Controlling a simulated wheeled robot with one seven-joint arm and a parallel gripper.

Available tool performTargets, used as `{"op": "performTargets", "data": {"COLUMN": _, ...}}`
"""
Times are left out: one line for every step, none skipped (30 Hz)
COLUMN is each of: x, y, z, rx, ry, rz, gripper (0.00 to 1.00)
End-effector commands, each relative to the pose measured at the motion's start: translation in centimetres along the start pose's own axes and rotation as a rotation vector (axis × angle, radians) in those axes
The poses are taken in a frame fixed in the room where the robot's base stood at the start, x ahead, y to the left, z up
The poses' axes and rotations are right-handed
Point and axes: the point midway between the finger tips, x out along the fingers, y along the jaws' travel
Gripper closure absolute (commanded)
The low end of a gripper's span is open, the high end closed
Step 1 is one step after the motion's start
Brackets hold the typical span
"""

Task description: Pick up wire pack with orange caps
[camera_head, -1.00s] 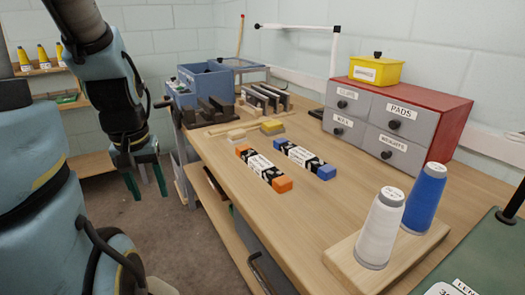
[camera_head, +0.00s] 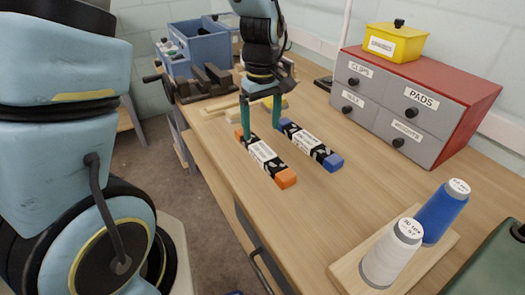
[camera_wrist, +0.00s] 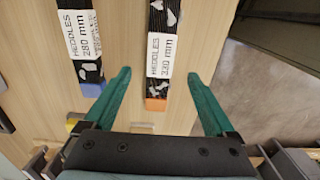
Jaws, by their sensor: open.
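The wire pack with orange caps (camera_head: 266,158) lies flat on the wooden workbench in the head view, with a black and white label. In the wrist view the same pack (camera_wrist: 160,55) is labelled "HEDDLES 330 mm", and its orange end cap (camera_wrist: 155,104) lies between my fingers. My gripper (camera_head: 261,120) is open with teal fingers, over the pack's far end. In the wrist view my gripper (camera_wrist: 160,88) has a finger on either side, with gaps to the pack. I cannot tell how high it is above the bench.
A pack with blue caps (camera_head: 311,146), labelled 280 mm in the wrist view (camera_wrist: 83,40), lies close beside it. White and blue thread cones (camera_head: 392,253) stand at the near right. A red and grey drawer cabinet (camera_head: 410,108) stands behind. Wooden blocks and a blue bin (camera_head: 200,48) are at the far left.

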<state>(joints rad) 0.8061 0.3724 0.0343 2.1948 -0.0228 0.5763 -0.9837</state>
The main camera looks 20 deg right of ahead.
Motion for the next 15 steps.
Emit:
{"op": "performTargets", "data": {"x": 0.8, "y": -0.1, "z": 0.0, "rx": 0.000, "ry": -0.002, "rz": -0.003, "gripper": 0.10}}
{"op": "performTargets", "data": {"x": 1.1, "y": -0.1, "z": 0.0, "rx": 0.000, "ry": -0.002, "rz": -0.003, "gripper": 0.10}}
{"op": "performTargets", "data": {"x": 1.6, "y": 0.0, "z": 0.0, "rx": 0.000, "ry": -0.001, "rz": -0.002, "gripper": 0.10}}
{"op": "performTargets", "data": {"x": 1.9, "y": 0.0, "z": 0.0, "rx": 0.000, "ry": -0.001, "rz": -0.002, "gripper": 0.10}}
{"op": "performTargets", "data": {"x": 2.1, "y": 0.0, "z": 0.0, "rx": 0.001, "ry": -0.001, "rz": -0.001, "gripper": 0.10}}
{"op": "performTargets", "data": {"x": 2.3, "y": 0.0, "z": 0.0, "rx": 0.001, "ry": 0.000, "rz": 0.000, "gripper": 0.10}}
{"op": "performTargets", "data": {"x": 2.5, "y": 0.0, "z": 0.0, "rx": 0.001, "ry": 0.000, "rz": 0.000, "gripper": 0.10}}
{"op": "performTargets", "data": {"x": 2.6, "y": 0.0, "z": 0.0, "rx": 0.001, "ry": 0.000, "rz": 0.000, "gripper": 0.10}}
{"op": "performTargets", "data": {"x": 2.8, "y": -0.1, "z": 0.1, "rx": 0.002, "ry": -0.001, "rz": -0.001, "gripper": 0.10}}
{"op": "performTargets", "data": {"x": 3.0, "y": -0.1, "z": 0.1, "rx": 0.002, "ry": -0.001, "rz": -0.002, "gripper": 0.10}}
{"op": "performTargets", "data": {"x": 3.3, "y": -0.1, "z": 0.1, "rx": 0.002, "ry": -0.001, "rz": -0.002, "gripper": 0.10}}
{"op": "performTargets", "data": {"x": 3.8, "y": -0.1, "z": 0.3, "rx": 0.003, "ry": -0.003, "rz": -0.004, "gripper": 0.10}}
{"op": "performTargets", "data": {"x": 4.1, "y": -0.1, "z": 0.3, "rx": 0.003, "ry": -0.002, "rz": -0.003, "gripper": 0.10}}
{"op": "performTargets", "data": {"x": 4.5, "y": -0.1, "z": 0.4, "rx": 0.003, "ry": -0.003, "rz": -0.004, "gripper": 0.10}}
{"op": "performTargets", "data": {"x": 5.0, "y": -0.1, "z": 0.5, "rx": 0.003, "ry": -0.003, "rz": -0.003, "gripper": 0.10}}
